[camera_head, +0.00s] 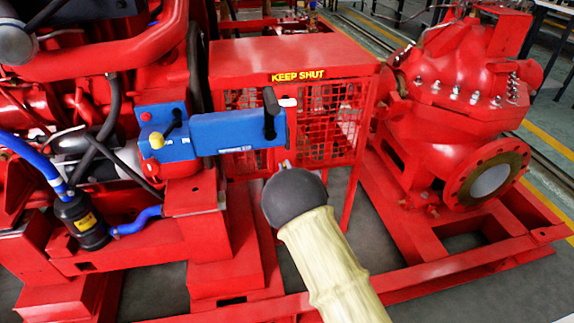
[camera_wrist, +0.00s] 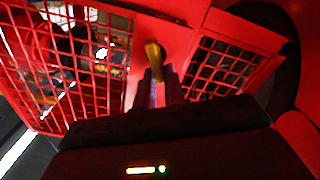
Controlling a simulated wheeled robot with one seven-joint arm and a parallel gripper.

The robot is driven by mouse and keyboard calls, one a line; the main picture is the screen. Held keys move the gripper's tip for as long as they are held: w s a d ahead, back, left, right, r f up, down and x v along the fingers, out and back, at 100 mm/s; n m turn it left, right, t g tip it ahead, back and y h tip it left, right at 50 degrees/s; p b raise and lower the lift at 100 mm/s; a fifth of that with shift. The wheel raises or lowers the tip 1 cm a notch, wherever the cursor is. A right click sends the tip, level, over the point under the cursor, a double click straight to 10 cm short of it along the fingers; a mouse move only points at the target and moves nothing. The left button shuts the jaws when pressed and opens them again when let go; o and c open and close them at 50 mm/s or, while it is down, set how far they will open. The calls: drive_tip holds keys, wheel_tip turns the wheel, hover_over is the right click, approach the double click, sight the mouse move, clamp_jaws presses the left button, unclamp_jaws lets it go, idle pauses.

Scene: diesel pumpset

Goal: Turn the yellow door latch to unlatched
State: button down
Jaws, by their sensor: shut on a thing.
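The yellow door latch (camera_wrist: 153,53) shows in the wrist view, against a plain red strip of the guard cage between two mesh panels. Its upper end sticks out beyond my fingertips, roughly upright in that picture. My gripper (camera_wrist: 159,80) is shut on the latch, with the two dark fingers on either side of it. The fingers hide the latch's lower part. In the head view my arm reaches toward the cage (camera_head: 290,58), which is labelled KEEP SHUT; I cannot make out the latch or the fingers clearly there.
A blue control box (camera_head: 235,132) with levers and a yellow knob stands in front of the cage at left, close to my arm. A red pump (camera_head: 465,95) stands at right. Red base rails (camera_head: 465,268) run along the floor. Mesh (camera_wrist: 70,70) fills the wrist view's left.

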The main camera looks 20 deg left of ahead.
drive_tip(key=n+p, duration=0.1)
drive_tip(key=n, duration=0.3)
drive_tip(key=f+n+p, duration=0.1)
drive_tip(key=n+p, duration=0.1)
drive_tip(key=n, duration=0.2)
drive_tip(key=a+n+p, duration=0.1)
drive_tip(key=n, duration=0.3)
drive_tip(key=shift+s+f, duration=0.3)
drive_tip(key=shift+f, duration=0.05)
drive_tip(key=shift+n, duration=0.3)
drive_tip(key=c, duration=1.5)
unclamp_jaws()
drive_tip(key=shift+d, duration=0.1)
drive_tip(key=p+v, duration=0.6)
drive_tip(key=v, duration=1.1)
drive_tip(key=shift+s+d, duration=0.15)
